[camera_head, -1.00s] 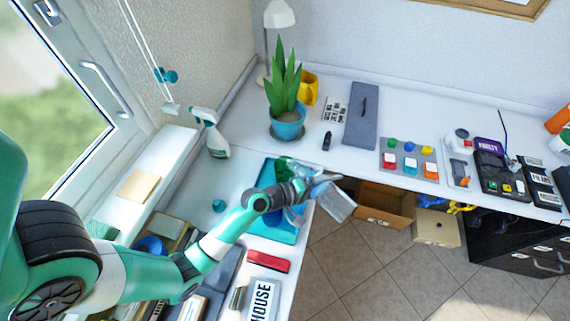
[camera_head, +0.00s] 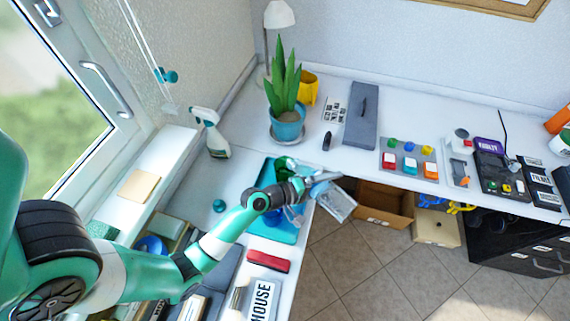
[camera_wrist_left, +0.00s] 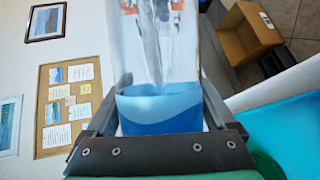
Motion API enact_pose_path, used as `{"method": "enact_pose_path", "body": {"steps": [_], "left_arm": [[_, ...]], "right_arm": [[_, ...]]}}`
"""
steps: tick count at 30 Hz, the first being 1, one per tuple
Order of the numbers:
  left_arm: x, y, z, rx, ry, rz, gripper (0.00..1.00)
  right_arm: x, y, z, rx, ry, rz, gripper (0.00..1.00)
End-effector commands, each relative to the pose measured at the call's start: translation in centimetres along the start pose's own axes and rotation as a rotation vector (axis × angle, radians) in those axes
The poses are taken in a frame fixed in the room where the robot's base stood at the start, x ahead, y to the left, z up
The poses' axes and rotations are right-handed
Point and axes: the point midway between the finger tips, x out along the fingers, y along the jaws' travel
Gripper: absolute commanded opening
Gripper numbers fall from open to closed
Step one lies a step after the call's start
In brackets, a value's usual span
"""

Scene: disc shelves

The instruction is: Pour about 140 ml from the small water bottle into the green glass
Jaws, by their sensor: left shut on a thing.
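My left gripper (camera_head: 318,184) is shut on the small water bottle (camera_head: 341,204). The bottle is held tilted, past the desk's edge in the head view. In the left wrist view, the clear bottle (camera_wrist_left: 155,50) stands between the jaws (camera_wrist_left: 160,118), with a blue band low on it; I cannot tell whether that is label or water. The green glass (camera_head: 283,164) is on the teal tray (camera_head: 267,171), partly hidden by my left wrist. A green edge (camera_wrist_left: 268,166) shows at the lower right of the wrist view. My right gripper is not in view.
A potted plant (camera_head: 287,125) and a spray bottle (camera_head: 213,138) stand behind the tray. A red block (camera_head: 268,261) lies in front of it. An open cardboard box (camera_head: 383,207) is on the floor. A blue thing (camera_head: 291,216) is partly hidden under my arm.

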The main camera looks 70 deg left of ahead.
Motion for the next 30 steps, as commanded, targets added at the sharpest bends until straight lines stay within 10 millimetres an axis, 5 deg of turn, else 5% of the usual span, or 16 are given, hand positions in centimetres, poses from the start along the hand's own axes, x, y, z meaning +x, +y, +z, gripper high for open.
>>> {"method": "enact_pose_path", "body": {"steps": [30], "left_arm": [[0.14, -0.39, 0.04, 0.022, 0.005, -0.005, 0.0]], "right_arm": [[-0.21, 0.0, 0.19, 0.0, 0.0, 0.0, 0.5]]}}
